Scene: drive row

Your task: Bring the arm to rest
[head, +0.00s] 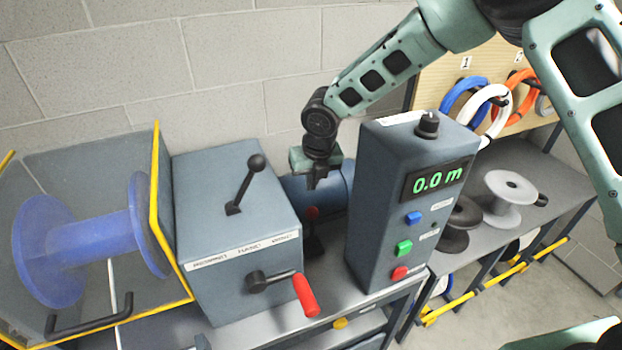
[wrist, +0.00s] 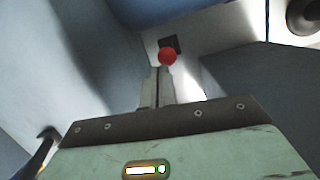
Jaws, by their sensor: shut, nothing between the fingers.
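My arm reaches in from the top right of the head view, bent over the machine row. My gripper (head: 313,184) points down between the grey box with levers (head: 235,225) and the control box (head: 410,200). It is shut and empty. In the wrist view my gripper (wrist: 160,70) has its fingers together, just below a red knob (wrist: 168,57) in the picture. The red knob (head: 312,212) also shows in the head view, below the fingertips. I cannot tell whether the fingers touch it.
A blue spool (head: 90,240) sits left inside a yellow-edged guard (head: 158,200). A black-knobbed lever (head: 256,164) and a red-handled crank (head: 305,295) stick out from the lever box. The control box reads 0.0 m. Grey (head: 511,190) and black spools stand right; coiled cables hang behind.

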